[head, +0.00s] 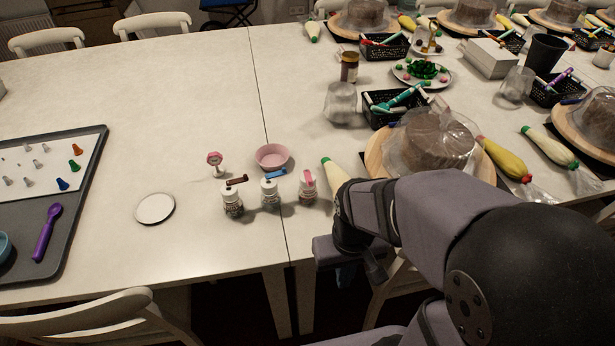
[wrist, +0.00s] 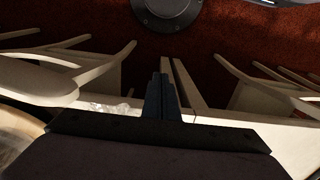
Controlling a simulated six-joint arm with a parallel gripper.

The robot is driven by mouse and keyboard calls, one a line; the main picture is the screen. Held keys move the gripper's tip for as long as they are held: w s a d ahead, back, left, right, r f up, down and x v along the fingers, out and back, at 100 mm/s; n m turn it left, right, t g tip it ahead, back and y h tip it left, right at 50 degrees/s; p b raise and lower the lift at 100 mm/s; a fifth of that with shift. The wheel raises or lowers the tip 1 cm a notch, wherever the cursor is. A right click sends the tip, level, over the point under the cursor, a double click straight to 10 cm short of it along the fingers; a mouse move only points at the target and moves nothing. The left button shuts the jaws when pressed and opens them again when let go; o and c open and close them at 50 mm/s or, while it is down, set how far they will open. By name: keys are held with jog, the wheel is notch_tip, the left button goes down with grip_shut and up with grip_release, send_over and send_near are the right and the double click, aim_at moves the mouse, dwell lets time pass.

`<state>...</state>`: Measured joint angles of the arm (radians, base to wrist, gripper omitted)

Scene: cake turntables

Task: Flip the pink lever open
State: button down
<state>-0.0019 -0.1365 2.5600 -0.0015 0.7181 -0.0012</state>
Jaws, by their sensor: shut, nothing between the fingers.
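Three small clear jars with white upper parts stand in a row near the table's front edge. The right jar (head: 307,194) carries the pink lever (head: 308,179) on its top; its exact angle is too small to tell. The middle jar (head: 270,198) has a blue lever (head: 276,173), and the left jar (head: 233,204) has a brown lever (head: 237,180). My gripper (head: 346,275) is in front of the table edge, to the right of and nearer than the pink-lever jar, apart from it. In the wrist view my gripper (wrist: 161,82) is shut and empty; no jar shows there.
A white disc (head: 155,208) lies left, beside a grey tray (head: 90,187). A piping bag (head: 334,173) and a cake board (head: 374,157) are close on the right. Chairs (wrist: 40,82) stand below the table edge.

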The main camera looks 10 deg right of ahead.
jog(key=w+a+r+n+g+p, duration=0.1)
jog(key=w+a+r+n+p, duration=0.25)
jog(key=a+r+p, duration=0.65)
jog(key=w+r+n+t+h+p, duration=0.1)
jog(key=w+r+n, duration=0.2)
jog(key=w+n, duration=0.4)
jog(key=w+d+r+n+t+h+p, duration=0.1)
jog(key=w+n, duration=0.6)
jog(key=n, duration=0.9)
notch_tip(320, 180, up, 2)
jog(key=shift+d+r+t+p, duration=0.1)
jog(key=shift+d+t+p, duration=0.15)
jog(key=shift+t+p, duration=0.2)
jog(key=shift+n, duration=0.25)
jog(key=shift+w, duration=0.1)
